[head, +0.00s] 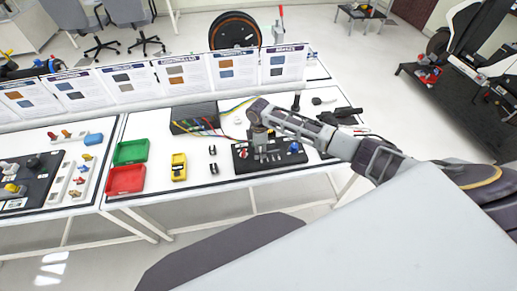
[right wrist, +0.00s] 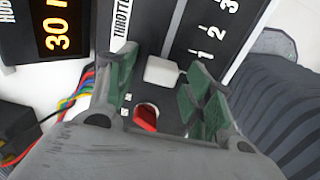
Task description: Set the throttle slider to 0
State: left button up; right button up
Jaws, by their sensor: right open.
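The throttle slider's pale square knob (right wrist: 162,70) shows in the right wrist view on a black panel, beside the THROTTLE label (right wrist: 123,22). The scale (right wrist: 215,40) shows 1, 2 and 3; the knob is below the 1. Any 0 mark is hidden, and the right finger covers that area. My right gripper (right wrist: 162,88) is open, its green-padded fingers on either side of the knob with gaps visible. In the head view, my right gripper (head: 258,132) is over the black control panel (head: 292,158) and partly covers it. My left gripper is not in view.
A red part in a white ring (right wrist: 146,117) lies close below the knob. A display (right wrist: 60,28) reading 30 and coloured wires (right wrist: 78,92) are at the left. Green (head: 131,152) and red (head: 125,180) trays and a yellow meter (head: 179,167) stand left of the panel.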

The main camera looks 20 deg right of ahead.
jog(key=shift+r, duration=0.15)
notch_tip(320, 180, up, 12)
dwell(0.6)
jog(key=shift+a, duration=0.1)
dwell(0.4)
